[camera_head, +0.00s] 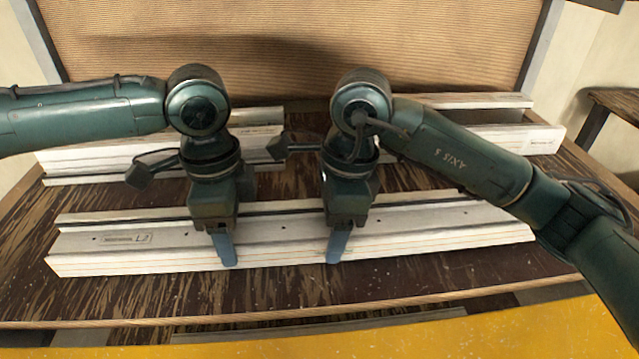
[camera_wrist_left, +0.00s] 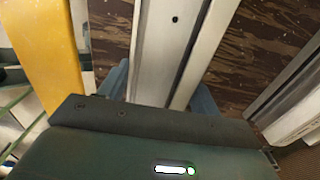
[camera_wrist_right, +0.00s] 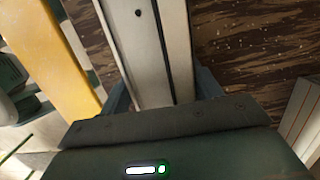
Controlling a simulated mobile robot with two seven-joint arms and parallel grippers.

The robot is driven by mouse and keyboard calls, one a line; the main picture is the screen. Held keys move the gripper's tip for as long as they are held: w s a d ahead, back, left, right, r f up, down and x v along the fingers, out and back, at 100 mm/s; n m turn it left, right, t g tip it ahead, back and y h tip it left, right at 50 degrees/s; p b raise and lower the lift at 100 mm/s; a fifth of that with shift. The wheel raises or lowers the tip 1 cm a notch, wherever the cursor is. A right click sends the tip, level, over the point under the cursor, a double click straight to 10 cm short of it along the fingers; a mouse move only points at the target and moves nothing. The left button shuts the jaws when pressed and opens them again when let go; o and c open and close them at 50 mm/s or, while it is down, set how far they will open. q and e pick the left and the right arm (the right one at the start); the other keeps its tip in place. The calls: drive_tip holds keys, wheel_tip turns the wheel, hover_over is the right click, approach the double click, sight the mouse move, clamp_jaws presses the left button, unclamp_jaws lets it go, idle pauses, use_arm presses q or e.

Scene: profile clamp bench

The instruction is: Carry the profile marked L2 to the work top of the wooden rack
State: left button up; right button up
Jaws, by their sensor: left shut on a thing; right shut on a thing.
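The long pale profile marked L2 (camera_head: 120,248) lies across the front of the dark wooden work surface in the head view, its label near its left end. My left gripper (camera_head: 224,250) is shut on it left of its middle, one blue finger showing at the near side. My right gripper (camera_head: 338,246) is shut on it right of its middle. In the left wrist view the profile (camera_wrist_left: 172,45) runs between the two blue fingers. In the right wrist view the profile (camera_wrist_right: 150,50) also runs between the fingers. Whether it touches the surface below is hard to tell.
Behind lie further pale profiles, one at the left (camera_head: 90,158) and one at the right (camera_head: 535,139), partly hidden by my arms. A ribbed tan panel (camera_head: 270,60) stands at the back. A yellow strip (camera_head: 560,330) runs along the front. Bare dark wood (camera_head: 200,295) shows before the profile.

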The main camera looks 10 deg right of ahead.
use_arm(q)
drive_tip(key=shift+f+b, duration=0.5)
drive_tip(key=shift+f, duration=0.2)
use_arm(e)
drive_tip(key=shift+f, duration=0.65)
use_arm(q)
drive_tip(key=o, duration=1.7)
drive_tip(key=shift+r, duration=0.15)
use_arm(e)
drive_tip(key=o, duration=1.7)
drive_tip(key=shift+r, duration=0.15)
drive_tip(key=shift+r, duration=0.1)
use_arm(q)
wheel_tip(320, 180, up, 12)
use_arm(e)
drive_tip(key=r, duration=0.4)
drive_tip(key=d+r, duration=0.1)
drive_tip(key=r, duration=0.6)
drive_tip(key=shift+d+r, duration=0.35)
drive_tip(key=shift+d, duration=0.05)
